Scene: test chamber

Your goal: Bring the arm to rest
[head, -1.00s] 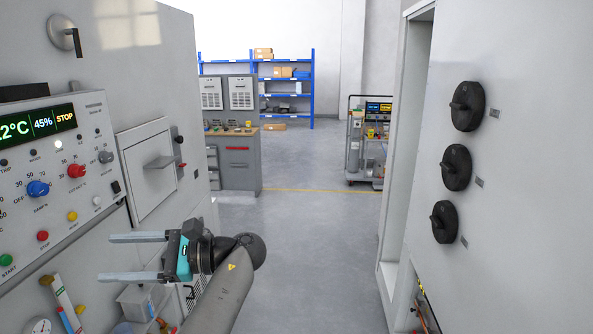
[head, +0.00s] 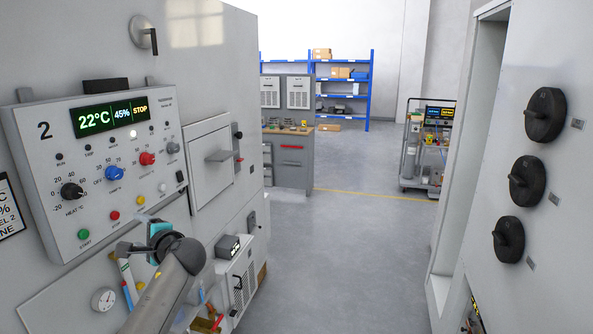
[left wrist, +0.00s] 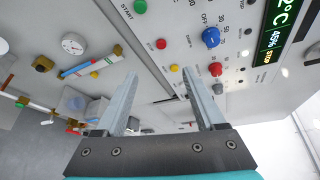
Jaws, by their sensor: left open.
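My left gripper (head: 128,251) is in front of the chamber's control panel (head: 98,165), at the panel's lower edge in the head view. Its two fingers stand apart with nothing between them in the left wrist view (left wrist: 160,88). In the head view the fingers are partly hidden behind my own wrist and arm. The panel carries a display reading 22°C, 45% and STOP (head: 110,117), a blue knob (head: 115,173), a red knob (head: 147,158), a black knob (head: 72,191) and a green START button (head: 84,234). My right gripper is not in view.
A small hatch with a handle (head: 210,165) is right of the panel. Below are a round gauge (head: 104,299) and a grey box unit (head: 237,283). A wall with several black dials (head: 545,114) stands at the right. The floor (head: 340,255) between is clear.

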